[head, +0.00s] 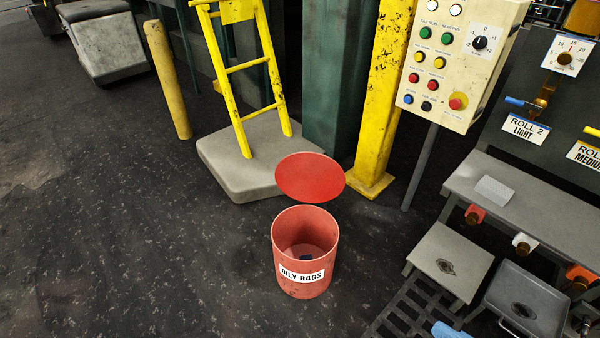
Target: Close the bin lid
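The red bin (304,286) stands upright on the dark floor, with a white label reading "OILY RAGS" on its front. Its round red lid (310,177) is up, tilted back above and behind the bin's rim. The bin's mouth is uncovered, and a small dark thing (306,256) shows inside. The hinge between lid and bin cannot be made out. My gripper is not in view.
Behind the bin are a concrete block (228,172) with a yellow ladder (238,95) and a yellow post (375,110). A control panel (458,65) and a grey bench (520,215) stand right. A floor grate (400,310) lies front right. Floor to the left is clear.

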